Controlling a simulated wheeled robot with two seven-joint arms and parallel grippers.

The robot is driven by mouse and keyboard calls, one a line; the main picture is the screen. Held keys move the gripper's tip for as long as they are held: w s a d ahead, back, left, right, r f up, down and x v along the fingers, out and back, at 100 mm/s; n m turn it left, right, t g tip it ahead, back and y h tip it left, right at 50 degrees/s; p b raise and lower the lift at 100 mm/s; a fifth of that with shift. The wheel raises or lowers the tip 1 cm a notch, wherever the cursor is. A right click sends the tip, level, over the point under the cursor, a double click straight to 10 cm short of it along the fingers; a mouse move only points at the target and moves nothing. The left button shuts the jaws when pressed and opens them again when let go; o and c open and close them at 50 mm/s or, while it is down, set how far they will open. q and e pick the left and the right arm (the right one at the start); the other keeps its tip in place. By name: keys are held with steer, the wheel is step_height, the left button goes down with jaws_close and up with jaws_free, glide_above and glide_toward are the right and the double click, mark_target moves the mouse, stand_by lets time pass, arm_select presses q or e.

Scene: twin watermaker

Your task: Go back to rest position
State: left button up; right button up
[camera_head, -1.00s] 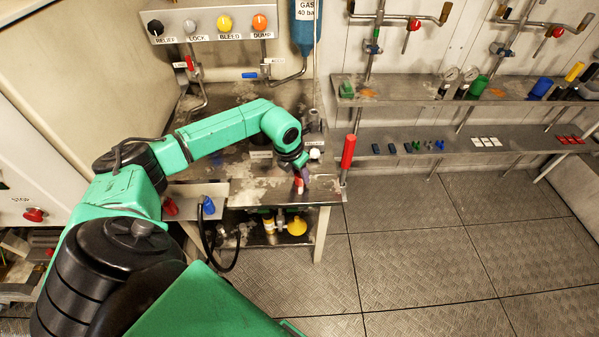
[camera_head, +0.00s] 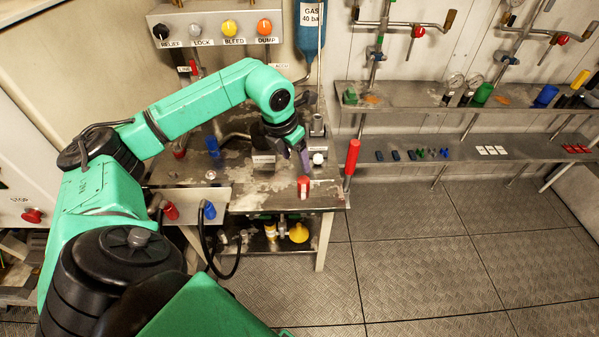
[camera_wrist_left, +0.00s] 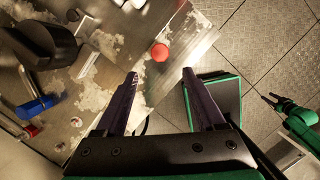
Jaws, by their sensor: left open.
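My left gripper (camera_head: 292,154) is over the metal workbench (camera_head: 247,200), near its right side. Its two dark fingers are apart with nothing between them; they also show in the left wrist view (camera_wrist_left: 160,77). A small red-topped piece with a pale lower part (camera_head: 304,187) stands on the bench by the front edge, apart from the fingers. Its round red top shows in the left wrist view (camera_wrist_left: 160,52), beyond the fingertips. A green arm with small dark tips (camera_wrist_left: 285,112), apparently my right one, shows at the right of the wrist view; its jaw state is unclear.
A red upright handle (camera_head: 351,160) stands at the bench's right corner. A valve panel (camera_head: 215,28) and a blue gas bottle (camera_head: 309,35) are behind. Shelves (camera_head: 440,147) with small parts line the right wall. The floor at right is clear.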

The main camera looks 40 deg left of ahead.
arm_select(q)
steer(key=shift+s+r, duration=0.15)
steer(key=shift+r, duration=0.4)
